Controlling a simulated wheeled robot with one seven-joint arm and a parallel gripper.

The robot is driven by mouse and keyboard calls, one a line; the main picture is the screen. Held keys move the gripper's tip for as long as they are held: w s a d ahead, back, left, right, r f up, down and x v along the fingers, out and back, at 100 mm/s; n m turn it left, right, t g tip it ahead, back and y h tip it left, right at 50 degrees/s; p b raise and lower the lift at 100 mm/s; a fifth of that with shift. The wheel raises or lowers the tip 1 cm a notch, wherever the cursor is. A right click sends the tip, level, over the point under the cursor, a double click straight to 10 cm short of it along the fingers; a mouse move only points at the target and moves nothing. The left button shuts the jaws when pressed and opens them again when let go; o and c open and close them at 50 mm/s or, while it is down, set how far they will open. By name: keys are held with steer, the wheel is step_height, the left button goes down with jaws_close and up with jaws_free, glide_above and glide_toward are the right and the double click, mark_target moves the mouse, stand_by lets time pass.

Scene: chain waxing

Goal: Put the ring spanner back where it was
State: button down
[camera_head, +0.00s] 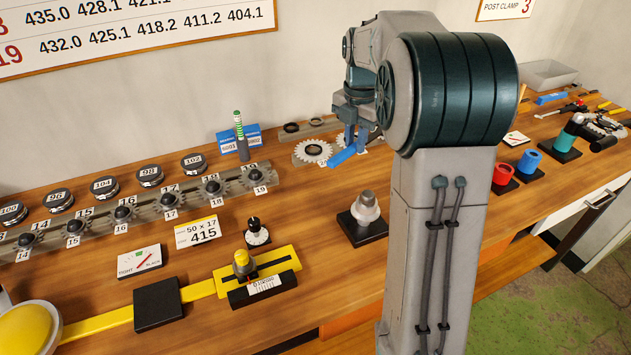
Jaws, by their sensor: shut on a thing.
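My gripper (355,136) reaches down over the back of the bench, near the wall, its blue fingers shut. Just under them is a blue bar-shaped piece (342,157), which I take to be the ring spanner. It lies low over the back rack, right of a toothed sprocket (313,151). Its ring end cannot be made out, and I cannot tell whether it touches the rack. My arm hides the bench to the right of the gripper.
Numbered sprocket posts (168,200) line the left back. A grey cone on a black base (366,212) stands in front of the gripper. Red (505,174) and blue (529,161) cups stand at right. Bare wood lies around the cone.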

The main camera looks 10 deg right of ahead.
steer(key=p, duration=0.1)
glide_above(308, 198)
step_height(308, 198, down, 7)
steer(key=shift+d+r, duration=0.1)
steer(key=shift+s+f, duration=0.1)
steer(key=shift+f, duration=0.15)
steer(key=shift+f+p, duration=0.3)
steer(key=shift+f, duration=1.55)
steer(key=shift+f, duration=0.2)
steer(key=c, duration=1.3)
jaws_free()
steer(key=shift+r, duration=0.1)
